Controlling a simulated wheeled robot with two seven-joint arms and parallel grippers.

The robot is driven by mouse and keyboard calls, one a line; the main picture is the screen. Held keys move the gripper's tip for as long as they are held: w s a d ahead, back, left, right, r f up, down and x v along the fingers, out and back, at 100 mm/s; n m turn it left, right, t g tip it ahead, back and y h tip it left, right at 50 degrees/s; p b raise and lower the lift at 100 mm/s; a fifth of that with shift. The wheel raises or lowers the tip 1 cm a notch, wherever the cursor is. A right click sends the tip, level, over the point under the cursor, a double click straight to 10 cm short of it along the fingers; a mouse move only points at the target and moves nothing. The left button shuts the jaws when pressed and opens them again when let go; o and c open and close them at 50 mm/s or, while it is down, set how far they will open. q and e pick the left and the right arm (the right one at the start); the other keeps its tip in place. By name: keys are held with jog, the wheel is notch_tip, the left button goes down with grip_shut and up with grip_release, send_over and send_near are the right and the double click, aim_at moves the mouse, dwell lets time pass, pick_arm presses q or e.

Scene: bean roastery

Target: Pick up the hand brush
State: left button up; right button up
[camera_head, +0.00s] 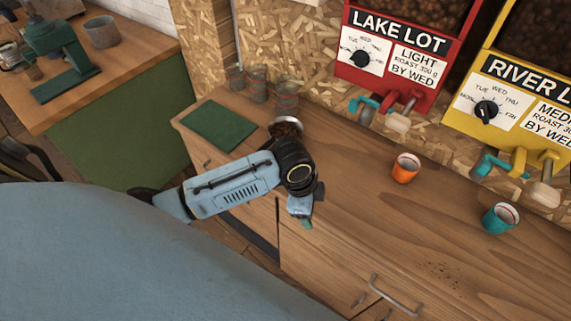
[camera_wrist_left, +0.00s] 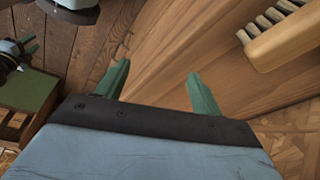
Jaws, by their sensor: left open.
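The hand brush (camera_wrist_left: 285,38) shows in the left wrist view at the upper right, partly cut off by the frame. It has a pale wooden body with light bristles along its upper side. I cannot make it out in the head view. My left gripper (camera_wrist_left: 160,88) is open and empty, its two green fingers apart, with the brush beyond and to the right of them. In the head view my left gripper (camera_head: 304,215) hangs over the counter's front edge, partly hidden by its wrist. What looks like my right gripper (camera_wrist_left: 30,46) shows small at the far left of the wrist view.
On the wooden counter (camera_head: 360,215) stand an orange cup (camera_head: 405,170), a teal cup (camera_head: 500,217) and a green mat (camera_head: 218,127). A metal scoop or dish (camera_head: 285,127) of beans sits behind my arm. Red (camera_head: 400,45) and yellow (camera_head: 515,100) dispensers line the back. A drawer handle (camera_head: 393,295) protrudes in front.

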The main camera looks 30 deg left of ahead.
pick_arm(q)
jog(key=w+a+r+m+g+y+p, duration=0.2)
jog(key=w+a+r+m, duration=0.3)
jog(key=w+a+r, duration=0.6)
jog(key=f, duration=0.2)
jog(key=s+f, duration=0.1)
jog(key=f, duration=0.5)
jog(key=shift+s+a, duration=0.25)
jog(key=shift+s, duration=0.05)
jog(key=shift+s+f, duration=0.1)
jog(key=shift+f, duration=2.65)
jog(key=shift+c, duration=0.5)
jog(key=c, duration=1)
